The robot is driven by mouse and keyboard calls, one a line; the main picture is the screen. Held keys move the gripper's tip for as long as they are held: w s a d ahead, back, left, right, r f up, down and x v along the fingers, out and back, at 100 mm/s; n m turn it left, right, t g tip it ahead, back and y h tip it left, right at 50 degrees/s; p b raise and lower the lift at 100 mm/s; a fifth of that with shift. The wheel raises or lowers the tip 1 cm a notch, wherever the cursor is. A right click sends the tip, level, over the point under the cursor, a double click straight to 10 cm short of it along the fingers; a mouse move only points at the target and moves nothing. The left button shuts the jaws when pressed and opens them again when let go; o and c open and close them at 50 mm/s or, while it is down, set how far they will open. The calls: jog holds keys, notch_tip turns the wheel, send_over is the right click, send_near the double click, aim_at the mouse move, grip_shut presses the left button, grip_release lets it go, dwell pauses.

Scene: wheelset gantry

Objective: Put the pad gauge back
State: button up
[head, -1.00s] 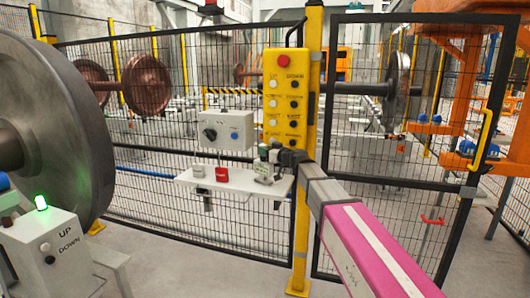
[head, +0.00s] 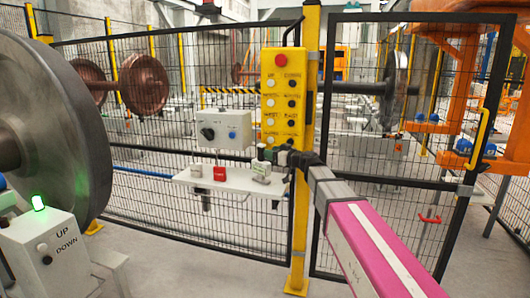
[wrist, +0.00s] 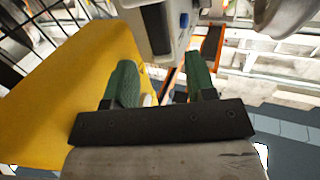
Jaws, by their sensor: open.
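The pad gauge (head: 261,169), a small pale grey device, stands on the white shelf (head: 222,184) near its right end. In the wrist view a pale grey body with a dark face and a blue button (wrist: 165,30), apparently the gauge, is just beyond my fingertips. My gripper (head: 267,154) is at the gauge's upper part, beside the yellow post. In the wrist view the gripper's (wrist: 160,75) two green fingers are apart, with nothing clasped between them. Any contact with the gauge cannot be told.
A red block (head: 220,174) and a small white cup-like item (head: 196,171) are on the shelf's left. A grey control box (head: 224,130) is above it. The yellow button panel (head: 284,97) and post are close beside my gripper. Mesh fence stands behind.

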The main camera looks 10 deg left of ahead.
jog(key=v, duration=0.7)
jog(key=s+d+f+m+g+h, duration=0.2)
jog(key=s+d+f+m+h, duration=0.15)
jog(key=d+f, duration=0.5)
jog(key=s+d+f+m+g+h, duration=0.2)
jog(key=s+d+f+h, duration=0.25)
jog(key=f, duration=0.75)
jog(key=s+d+f+m+g+h, duration=0.1)
jog(key=s+d+f+m+h, duration=0.2)
jog(key=d+f, duration=0.55)
jog(key=s+d+f+m+g+h, duration=0.3)
jog(key=s+d+f, duration=0.5)
jog(key=d, duration=0.3)
jog(key=shift+s+f+m+h, duration=0.2)
jog(key=shift+f+m+h, duration=0.45)
jog(key=shift+h, duration=0.35)
